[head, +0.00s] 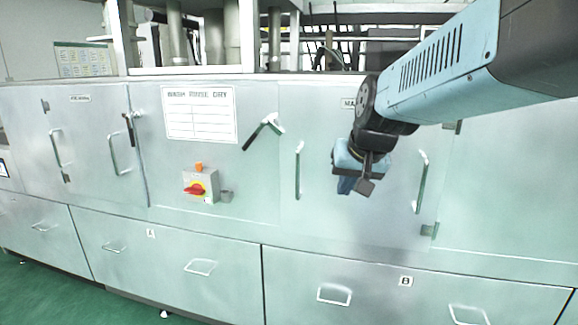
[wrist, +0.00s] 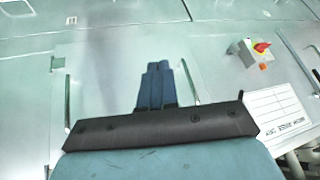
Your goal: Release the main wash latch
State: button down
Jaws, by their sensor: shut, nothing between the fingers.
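The main wash door (head: 325,205) is a flat metal panel with two upright bar handles, its label partly hidden by my arm. The latch (head: 262,130) sits at this door's upper left edge, a metal piece with a black lever slanting down to the left. In the wrist view only a small dark tip, likely the lever (wrist: 240,95), shows past the black bar of my gripper. My gripper (head: 357,186) is shut and empty in front of the door, right of and below the latch, apart from it. Its closed fingers also show in the wrist view (wrist: 156,68).
A red rotary switch (head: 195,189) on a box juts from the panel left of the door, below a wash-rinse-dry sign (head: 200,114). A second latch (head: 130,128) is at the left door. Drawers with handles (head: 333,294) run below. Green floor is at lower left.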

jog(key=s+d+f+h, duration=0.1)
jog(key=s+d, duration=0.8)
jog(key=s, duration=0.3)
jog(key=shift+s+d+n+g, duration=0.3)
jog(key=shift+s, duration=0.1)
